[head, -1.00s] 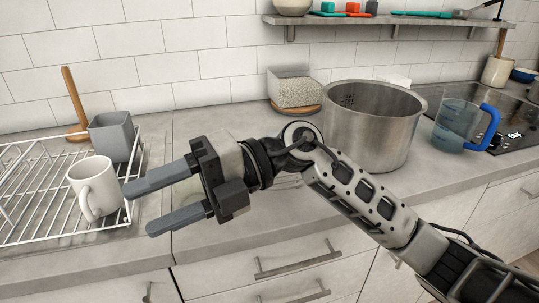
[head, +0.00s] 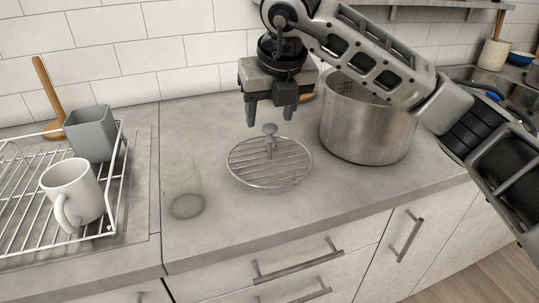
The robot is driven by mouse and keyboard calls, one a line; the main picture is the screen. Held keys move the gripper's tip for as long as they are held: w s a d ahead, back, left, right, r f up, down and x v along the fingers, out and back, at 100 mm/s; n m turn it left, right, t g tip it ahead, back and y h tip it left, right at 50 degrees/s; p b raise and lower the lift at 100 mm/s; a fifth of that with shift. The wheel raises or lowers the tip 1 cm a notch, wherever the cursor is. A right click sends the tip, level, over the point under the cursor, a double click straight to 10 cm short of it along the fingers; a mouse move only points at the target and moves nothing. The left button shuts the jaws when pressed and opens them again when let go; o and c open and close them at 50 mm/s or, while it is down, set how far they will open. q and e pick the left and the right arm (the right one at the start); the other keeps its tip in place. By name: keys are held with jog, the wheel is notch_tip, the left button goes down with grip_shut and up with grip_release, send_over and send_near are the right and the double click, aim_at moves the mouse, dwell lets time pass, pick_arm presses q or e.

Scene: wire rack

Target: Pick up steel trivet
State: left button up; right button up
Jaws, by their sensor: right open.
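The steel trivet (head: 258,176), a round rack of parallel bars, lies on the grey counter in the middle of the head view. A grey post with a round knob (head: 270,130) stands up at its middle; I cannot tell whether it is part of the trivet. My right gripper (head: 269,117) points down just above the knob. Its fingers are apart with nothing between them, and it does not appear to touch the trivet. My left gripper is not in view.
A greenish glass (head: 183,190) stands just left of the trivet. A big steel pot (head: 366,130) stands close on the right. A white wire rack (head: 112,190) at the left holds a white mug (head: 75,190) and a grey cup (head: 90,133). The counter before the trivet is clear.

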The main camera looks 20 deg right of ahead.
aim_at(270, 127)
jog(key=x, duration=0.2)
jog(key=shift+w+f, duration=0.15)
jog(key=shift+f, duration=0.1)
jog(key=shift+d+p+x, duration=0.2)
jog(key=shift+p+x, duration=0.1)
jog(key=shift+x, duration=1)
jog(key=shift+d+p+x, duration=0.15)
jog(key=shift+p+x, duration=0.1)
jog(key=shift+x, duration=1.05)
jog(key=shift+w+r, duration=0.1)
jog(key=shift+w, duration=0.05)
grip_shut()
